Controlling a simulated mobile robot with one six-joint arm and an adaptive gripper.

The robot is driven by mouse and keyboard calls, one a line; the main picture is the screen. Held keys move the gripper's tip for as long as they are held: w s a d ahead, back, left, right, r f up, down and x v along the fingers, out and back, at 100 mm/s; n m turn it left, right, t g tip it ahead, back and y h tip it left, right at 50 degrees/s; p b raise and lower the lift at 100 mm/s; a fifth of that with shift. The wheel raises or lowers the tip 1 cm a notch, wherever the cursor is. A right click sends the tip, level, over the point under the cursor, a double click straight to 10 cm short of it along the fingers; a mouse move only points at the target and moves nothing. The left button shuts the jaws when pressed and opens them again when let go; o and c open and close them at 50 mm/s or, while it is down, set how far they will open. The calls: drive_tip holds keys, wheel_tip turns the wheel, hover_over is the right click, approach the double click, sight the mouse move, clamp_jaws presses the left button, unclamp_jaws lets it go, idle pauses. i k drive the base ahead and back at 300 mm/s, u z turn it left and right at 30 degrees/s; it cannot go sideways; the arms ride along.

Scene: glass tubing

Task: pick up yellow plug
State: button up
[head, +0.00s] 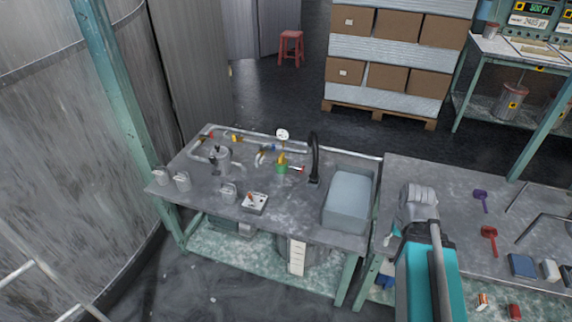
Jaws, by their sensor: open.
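I cannot single out the yellow plug for certain. A small yellow piece (236,138) shows by the glass tubing (260,143) at the back of the left workbench (305,215). A yellow-topped green fitting (282,165) stands mid-bench, with a red-tipped part on its right. Both are too small to tell in detail. My arm (425,270), teal and grey, rises in front of the right bench. I cannot make out my gripper's fingers anywhere in this view.
A grey sink (348,198) and a black tap (314,155) take up the bench's right side. The right bench (460,220) holds purple and red tools.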

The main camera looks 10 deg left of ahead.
sight(281, 160)
drive_tip(key=u, duration=0.1)
drive_tip(key=i, duration=0.95)
drive_tip(key=z, duration=0.1)
